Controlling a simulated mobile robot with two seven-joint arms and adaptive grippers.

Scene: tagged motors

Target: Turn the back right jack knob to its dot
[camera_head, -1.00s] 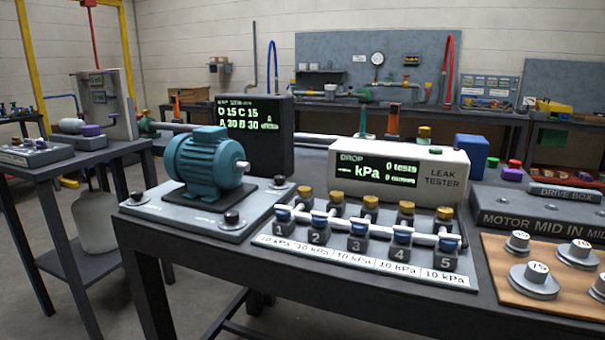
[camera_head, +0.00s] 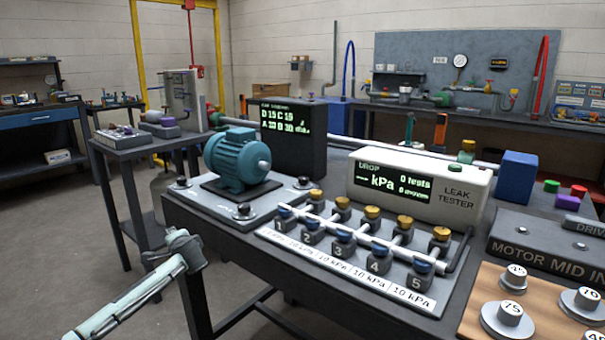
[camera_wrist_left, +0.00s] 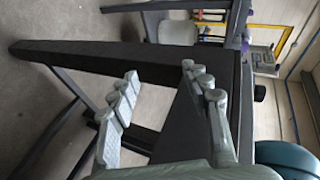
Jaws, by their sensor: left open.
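The teal motor (camera_head: 237,160) sits on a dark pad on a grey plate (camera_head: 205,202) at the table's left end. Black jack knobs show at the plate's back right (camera_head: 303,182), front right (camera_head: 244,210) and left (camera_head: 181,182) corners. The far corner behind the motor is hidden, and I cannot make out the dots. My left gripper (camera_head: 178,243) is off the table's left front edge, apart from the plate. The left wrist view shows its fingers (camera_wrist_left: 160,82) spread and empty, with part of the motor (camera_wrist_left: 287,158) at lower right. My right gripper is not in view.
A dark readout box (camera_head: 288,138) stands behind the motor. A row of numbered valves (camera_head: 344,240) and the white leak tester (camera_head: 420,189) are to its right. A side table (camera_head: 130,147) stands left, with open floor between.

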